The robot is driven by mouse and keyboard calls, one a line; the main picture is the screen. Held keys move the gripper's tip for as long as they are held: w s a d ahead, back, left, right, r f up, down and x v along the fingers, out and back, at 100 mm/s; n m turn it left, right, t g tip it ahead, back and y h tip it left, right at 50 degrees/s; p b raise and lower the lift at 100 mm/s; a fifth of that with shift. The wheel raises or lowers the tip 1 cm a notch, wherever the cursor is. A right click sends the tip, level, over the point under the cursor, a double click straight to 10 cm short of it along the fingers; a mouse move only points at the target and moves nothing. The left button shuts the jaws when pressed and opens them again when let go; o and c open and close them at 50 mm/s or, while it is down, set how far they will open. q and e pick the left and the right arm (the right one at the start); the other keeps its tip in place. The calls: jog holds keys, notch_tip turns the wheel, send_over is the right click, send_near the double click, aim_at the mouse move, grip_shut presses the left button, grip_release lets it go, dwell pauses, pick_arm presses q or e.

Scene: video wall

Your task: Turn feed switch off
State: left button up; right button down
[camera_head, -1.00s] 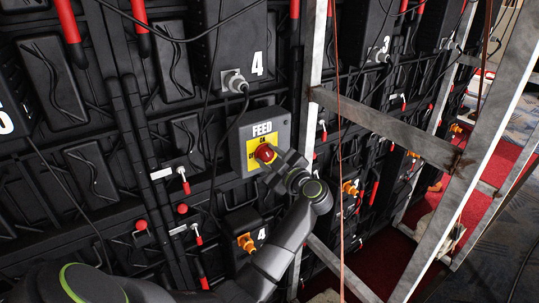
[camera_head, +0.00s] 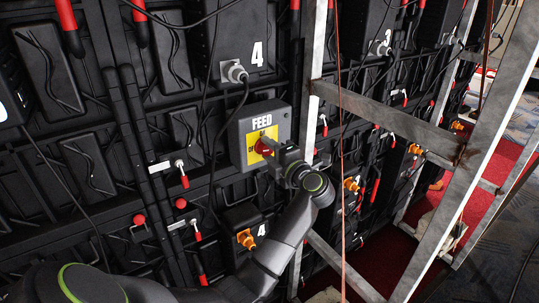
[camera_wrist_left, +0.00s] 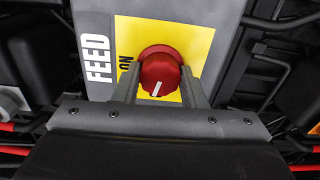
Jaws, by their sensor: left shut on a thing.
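The feed switch is a grey box (camera_head: 283,115) marked FEED, with a yellow plate (camera_head: 247,160) and a red knob (camera_head: 263,147). My left gripper (camera_head: 272,146) is at the knob from the right in the head view and hides part of it. In the left wrist view its two fingers (camera_wrist_left: 160,90) stand on either side of the red knob (camera_wrist_left: 157,70), shut on it. The knob's white mark points down in that view, away from FEED's upright side and square to the ON label (camera_wrist_left: 125,63). The OFF label is mostly hidden. My right gripper is out of view.
A grey metal frame (camera_head: 385,118) with a diagonal brace stands just right of the switch. A thin reddish cable (camera_head: 339,200) hangs before it. Black panels, cables and red-handled latches (camera_head: 182,172) surround the box. An orange connector (camera_head: 246,239) sits below.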

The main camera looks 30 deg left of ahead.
pick_arm(q)
jog(key=shift+f+n+b, duration=0.1)
jog(key=shift+n+b, duration=0.45)
jog(key=shift+n, duration=0.65)
jog(key=o, duration=1)
